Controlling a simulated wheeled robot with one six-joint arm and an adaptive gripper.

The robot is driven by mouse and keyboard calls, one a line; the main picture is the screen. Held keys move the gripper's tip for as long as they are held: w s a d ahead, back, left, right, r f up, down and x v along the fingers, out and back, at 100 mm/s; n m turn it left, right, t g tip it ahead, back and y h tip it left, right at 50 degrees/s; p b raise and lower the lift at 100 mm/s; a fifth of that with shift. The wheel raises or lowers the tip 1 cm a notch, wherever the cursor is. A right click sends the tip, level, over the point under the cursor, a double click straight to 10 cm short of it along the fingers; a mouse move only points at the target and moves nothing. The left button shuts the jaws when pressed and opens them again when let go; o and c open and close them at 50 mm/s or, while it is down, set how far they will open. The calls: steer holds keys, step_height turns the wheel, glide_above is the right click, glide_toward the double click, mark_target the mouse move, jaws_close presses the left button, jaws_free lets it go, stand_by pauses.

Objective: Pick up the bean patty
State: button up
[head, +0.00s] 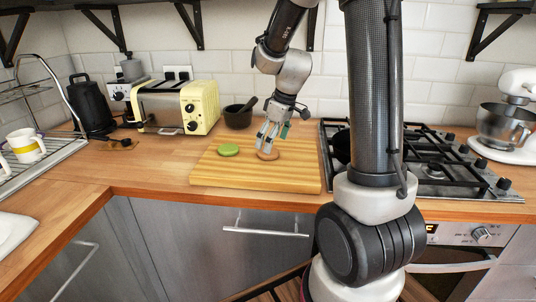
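A flat, brown-orange round patty (268,155) lies on the wooden cutting board (255,178), and I take it as the bean patty. A flat green disc (228,150) lies on the board just left of it. My gripper (269,145) points down at the brown patty, with its fingertips right at or just above the patty's upper side. The fingers look slightly apart, but they are small and partly overlap the patty. I cannot tell whether they touch or grip it.
A yellow toaster (176,106) and black kettle (91,106) stand to the left. A gas hob (436,170) lies right of the board, partly behind my arm. The board's front is clear.

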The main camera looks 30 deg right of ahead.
steer(key=x, duration=0.3)
steer(key=shift+f, duration=0.15)
steer(key=c, duration=1.1)
step_height(320, 180, up, 9)
steer(key=s+d+r, duration=0.3)
steer(key=s+d, duration=0.2)
steer(key=d, duration=0.2)
steer(key=s+d+r, duration=0.4)
steer(key=s+d, duration=0.1)
steer(key=d, duration=0.2)
steer(key=shift+s+d+f, duration=0.45)
steer(key=shift+s+d, duration=0.85)
steer(key=shift+d, duration=0.7)
steer(key=shift+s+d+f, duration=0.5)
steer(key=shift+s+d, duration=0.8)
steer(key=shift+d, duration=0.7)
steer(key=shift+s+d+f, duration=0.45)
steer(key=shift+s+d, duration=0.85)
steer(key=shift+d, duration=0.75)
